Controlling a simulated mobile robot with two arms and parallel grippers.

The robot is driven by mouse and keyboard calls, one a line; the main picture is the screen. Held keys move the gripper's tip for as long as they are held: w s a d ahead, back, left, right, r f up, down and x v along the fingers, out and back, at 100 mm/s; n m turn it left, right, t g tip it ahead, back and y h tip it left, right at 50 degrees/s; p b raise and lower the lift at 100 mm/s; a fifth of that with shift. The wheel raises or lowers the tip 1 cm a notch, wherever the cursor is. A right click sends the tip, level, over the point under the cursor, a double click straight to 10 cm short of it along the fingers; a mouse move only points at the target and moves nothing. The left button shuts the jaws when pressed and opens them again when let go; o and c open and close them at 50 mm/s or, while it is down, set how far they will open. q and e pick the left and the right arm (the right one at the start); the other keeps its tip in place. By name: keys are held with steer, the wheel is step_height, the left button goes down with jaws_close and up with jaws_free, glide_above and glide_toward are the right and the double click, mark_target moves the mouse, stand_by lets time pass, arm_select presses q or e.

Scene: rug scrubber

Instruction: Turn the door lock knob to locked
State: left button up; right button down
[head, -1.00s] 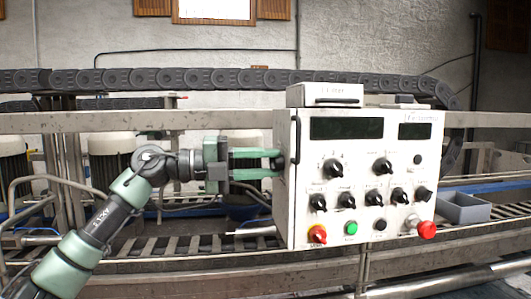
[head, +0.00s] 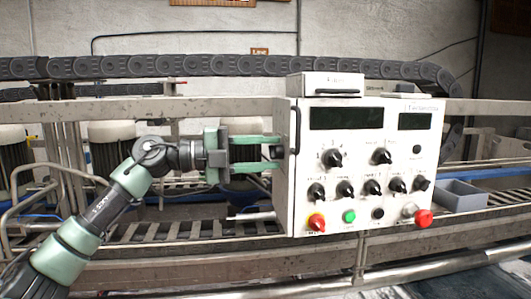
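A white control box (head: 385,212) stands in the middle right of the head view, with its left side partly turned toward me. A small dark knob (head: 277,152) shows at that left side, partly hidden by my fingers. It looks like the door lock knob, but I cannot read its setting. My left gripper (head: 279,153) reaches in from the left at the knob's height. Its two green fingers are apart, one above and one below the knob, with a visible gap between them. Whether they touch the knob is unclear. My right gripper is not in view.
A grey bin (head: 462,195) stands right. A cable chain (head: 180,66) runs behind.

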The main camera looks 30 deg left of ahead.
arm_select(q)
steer(key=shift+o, duration=0.3)
steer(key=shift+w, duration=0.1)
steer(key=b+v, duration=0.4)
steer(key=v, duration=0.3)
steer(key=shift+s+a, duration=0.3)
